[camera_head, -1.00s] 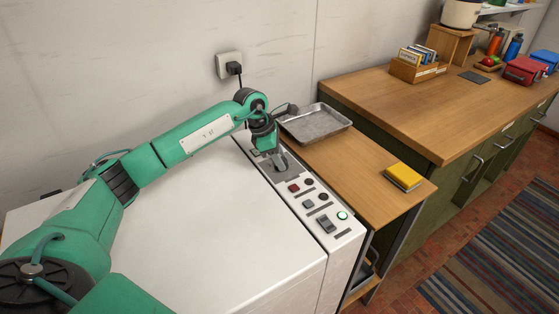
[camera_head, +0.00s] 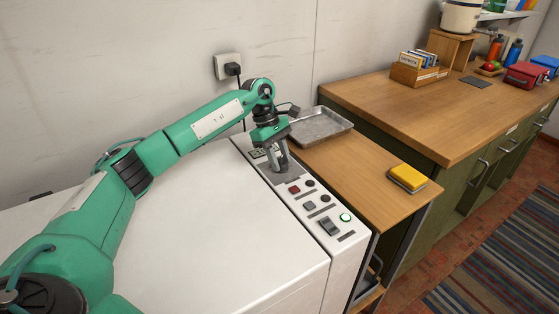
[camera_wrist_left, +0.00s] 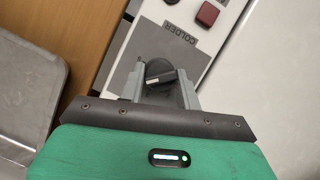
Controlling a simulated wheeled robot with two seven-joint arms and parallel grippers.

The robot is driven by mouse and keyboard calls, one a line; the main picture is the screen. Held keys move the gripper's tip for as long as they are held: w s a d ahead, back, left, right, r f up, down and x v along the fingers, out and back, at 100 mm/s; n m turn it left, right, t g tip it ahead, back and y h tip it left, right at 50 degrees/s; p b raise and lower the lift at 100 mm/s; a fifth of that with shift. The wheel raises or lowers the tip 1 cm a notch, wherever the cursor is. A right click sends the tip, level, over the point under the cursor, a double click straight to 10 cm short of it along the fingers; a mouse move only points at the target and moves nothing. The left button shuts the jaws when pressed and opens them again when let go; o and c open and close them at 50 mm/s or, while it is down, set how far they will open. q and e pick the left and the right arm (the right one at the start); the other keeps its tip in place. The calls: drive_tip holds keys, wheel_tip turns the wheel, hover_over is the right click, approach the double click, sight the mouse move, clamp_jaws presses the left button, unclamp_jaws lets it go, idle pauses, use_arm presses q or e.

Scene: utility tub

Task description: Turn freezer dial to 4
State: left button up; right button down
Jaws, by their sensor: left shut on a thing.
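The white chest freezer (camera_head: 210,220) fills the lower left of the head view, with a control panel (camera_head: 345,238) along its right edge. The freezer dial (camera_wrist_left: 160,76) is a dark round knob with a light pointer line, on a grey plate marked "COLDER" in the left wrist view. My left gripper (camera_head: 278,166) reaches down onto the panel's far part. Its two grey fingers (camera_wrist_left: 162,88) stand on both sides of the dial and are shut on it. In the head view the fingers mostly hide the dial. The dial's numbers cannot be read. My right gripper is not in view.
A metal tray (camera_head: 322,124) and a yellow sponge (camera_head: 407,177) lie on the wooden shelf beside the freezer. A wall socket (camera_head: 229,66) is behind.

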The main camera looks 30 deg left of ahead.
use_arm(q)
drive_tip(key=shift+r, duration=0.1)
idle(0.4)
drive_tip(key=o, duration=1)
drive_tip(key=v, duration=1.3)
drive_tip(key=shift+w+r, duration=0.2)
drive_tip(key=shift+r, duration=0.2)
